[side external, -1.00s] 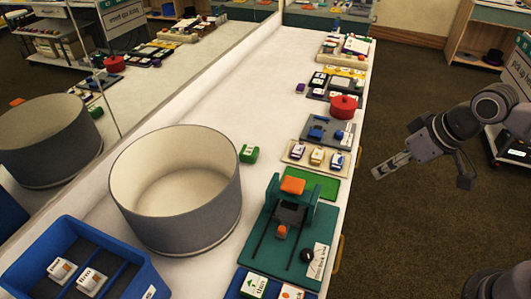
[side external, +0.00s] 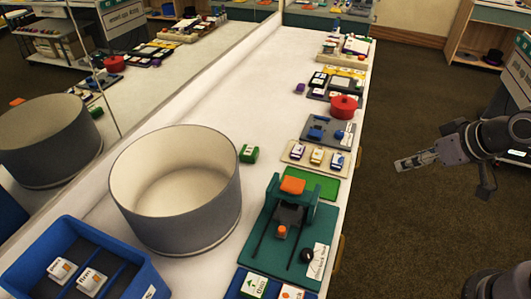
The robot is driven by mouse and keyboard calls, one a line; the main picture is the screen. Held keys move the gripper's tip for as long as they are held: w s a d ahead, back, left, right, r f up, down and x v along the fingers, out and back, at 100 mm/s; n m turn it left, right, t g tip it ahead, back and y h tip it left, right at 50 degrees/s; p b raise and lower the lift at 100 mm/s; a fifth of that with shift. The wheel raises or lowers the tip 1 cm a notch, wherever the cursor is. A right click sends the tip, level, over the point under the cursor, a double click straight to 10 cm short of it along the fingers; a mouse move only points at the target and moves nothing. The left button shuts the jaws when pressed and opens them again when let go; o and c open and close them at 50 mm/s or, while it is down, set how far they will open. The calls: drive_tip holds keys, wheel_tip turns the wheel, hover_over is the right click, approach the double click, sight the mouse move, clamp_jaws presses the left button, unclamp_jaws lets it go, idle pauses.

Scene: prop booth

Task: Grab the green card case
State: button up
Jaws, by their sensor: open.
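A small green case (side external: 249,154) with a white label on top lies on the white table, just right of the big round grey bin. Another green case (side external: 255,285) with a white label sits in a blue tray at the bottom edge, partly cut off by the frame. I cannot read either label clearly. My gripper (side external: 402,165) is open and empty. It is out past the table's right edge, over the dark floor, apart from both cases.
A grey round bin (side external: 222,222) and a blue divided bin (side external: 140,281) stand at the left. A teal board (side external: 262,262) with an orange-topped fixture, a green mat (side external: 322,187), card trays and a red pot (side external: 343,107) line the right edge. A mirror runs along the left.

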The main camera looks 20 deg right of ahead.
drive_tip(key=shift+o, duration=1.4)
drive_tip(key=shift+r, duration=0.1)
drive_tip(key=w+a+r+n+g+y, duration=0.1)
drive_tip(key=w+a+r, duration=0.1)
drive_tip(key=w, duration=0.3)
drive_tip(key=w+a+r+n, duration=0.2)
drive_tip(key=w+r, duration=0.1)
drive_tip(key=w, duration=0.3)
drive_tip(key=n+g+y, duration=0.2)
drive_tip(key=n+g, duration=0.1)
drive_tip(key=n, duration=0.4)
hover_over(251, 150)
drive_tip(key=s+d, duration=0.3)
drive_tip(key=d, duration=0.1)
wheel_tip(251, 150, down, 14)
drive_tip(key=shift+y, duration=0.3)
drive_tip(key=x, duration=1.2)
drive_tip(key=shift+s+a+r, duration=0.1)
drive_tip(key=shift+s+a, duration=0.1)
